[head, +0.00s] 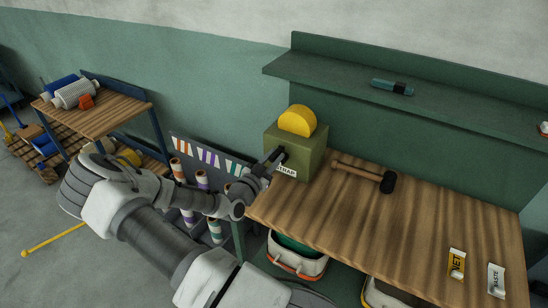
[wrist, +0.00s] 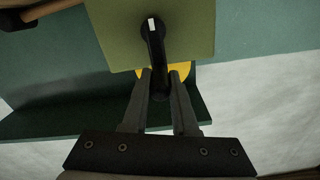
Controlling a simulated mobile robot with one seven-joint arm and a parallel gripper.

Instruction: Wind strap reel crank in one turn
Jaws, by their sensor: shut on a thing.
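The strap reel is an olive green box (head: 306,147) with a yellow round reel (head: 297,120) on top and a STRAP label low on its front. It stands at the left end of the wooden bench. In the wrist view the black crank (wrist: 155,45) runs from a white-marked end on the box face (wrist: 195,30) down between my fingers, toward the yellow reel (wrist: 183,69). My gripper (wrist: 160,77) is shut on the crank's handle end. In the head view my gripper (head: 273,158) is at the box's front, and the crank is mostly hidden there.
A mallet (head: 365,176) lies right of the reel on the bench (head: 400,225). NET (head: 456,263) and WASTE (head: 495,279) labels are at its right end. A shelf (head: 430,87) with a blue-black tool (head: 392,87) is above. A rack of rolls (head: 202,180) is below left, near my arm.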

